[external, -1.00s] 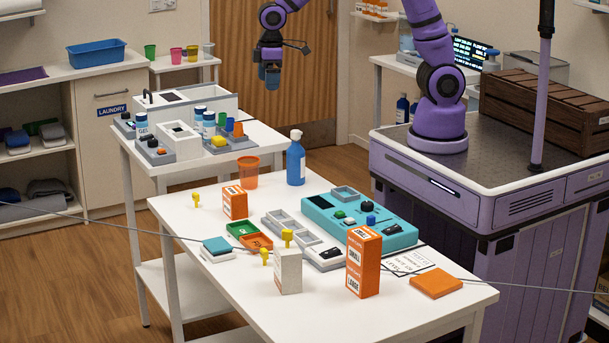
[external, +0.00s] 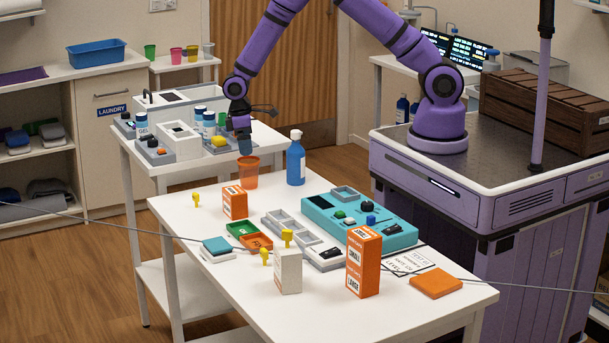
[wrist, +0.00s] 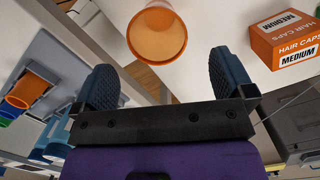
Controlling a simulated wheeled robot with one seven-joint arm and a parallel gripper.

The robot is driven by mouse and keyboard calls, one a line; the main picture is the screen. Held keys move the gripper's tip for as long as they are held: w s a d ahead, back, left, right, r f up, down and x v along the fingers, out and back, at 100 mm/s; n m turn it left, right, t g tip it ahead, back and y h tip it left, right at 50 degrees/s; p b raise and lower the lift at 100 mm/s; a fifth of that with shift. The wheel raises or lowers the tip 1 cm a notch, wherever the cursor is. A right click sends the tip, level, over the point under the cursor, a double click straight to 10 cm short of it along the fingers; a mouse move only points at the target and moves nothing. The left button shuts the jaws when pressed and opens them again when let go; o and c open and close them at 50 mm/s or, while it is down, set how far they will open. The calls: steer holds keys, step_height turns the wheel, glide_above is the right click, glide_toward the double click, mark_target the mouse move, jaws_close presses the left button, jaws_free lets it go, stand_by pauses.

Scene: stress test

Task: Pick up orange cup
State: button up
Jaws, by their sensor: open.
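The orange cup (external: 248,174) stands upright near the far left corner of the white table (external: 189,257). My gripper (external: 244,148) is just above the cup in the external view, its fingertips hiding a little of the rim. In the wrist view the cup (wrist: 157,35) shows its open mouth, ahead of the fingers and roughly between their lines. My gripper (wrist: 163,80) is open there, its two dark ridged fingers wide apart with nothing between them. The cup is not between the fingertips.
An orange hair caps box (external: 235,203) stands near the cup, to the right in the wrist view (wrist: 287,37). A second table (external: 187,167) with several lab items is behind. A thin cable (external: 130,225) crosses the external view.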

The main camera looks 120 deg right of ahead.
mark_target(249, 173)
steer(key=shift+s+f, duration=0.15)
steer(key=shift+f, duration=1)
steer(key=shift+s+f, duration=0.2)
steer(key=shift+f, duration=1)
steer(key=shift+s+f, duration=0.15)
steer(key=shift+f, duration=1)
steer(key=c, duration=1)
